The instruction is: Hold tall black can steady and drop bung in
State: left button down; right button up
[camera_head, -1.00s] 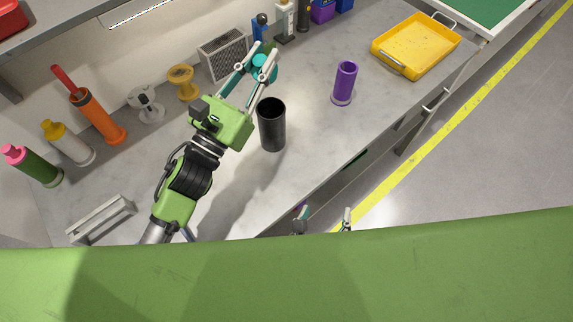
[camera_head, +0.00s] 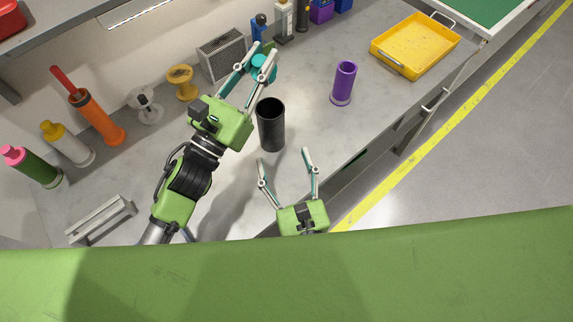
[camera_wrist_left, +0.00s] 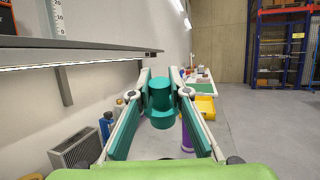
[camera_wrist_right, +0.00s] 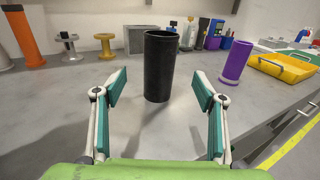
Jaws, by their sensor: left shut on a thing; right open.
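The tall black can (camera_head: 271,127) stands upright and open-topped on the grey bench. It also shows in the right wrist view (camera_wrist_right: 159,68). My left gripper (camera_head: 262,62) is shut on the teal bung (camera_wrist_left: 161,100), beyond the can and above the bench in the head view. The bung is a stepped round plug, and the fingers grip its sides. My right gripper (camera_head: 283,168) is open and empty on the near side of the can. In the right wrist view its fingers (camera_wrist_right: 158,88) are spread, with the can between and ahead of them, apart from it.
A purple cylinder (camera_head: 344,84) stands right of the can, with a yellow tray (camera_head: 414,47) farther right. Spools (camera_head: 182,82), an orange caulking tube (camera_head: 98,117), bottles and a grey vented box (camera_head: 224,55) line the back. A white rack (camera_head: 101,221) lies at left.

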aim_at(274, 129)
jog(key=w, duration=0.3)
jog(key=w+a, duration=0.1)
jog(key=w, duration=0.3)
jog(key=w+a, duration=0.1)
jog(key=w, duration=0.3)
jog(key=shift+s, duration=0.1)
jog(key=c, duration=1.2)
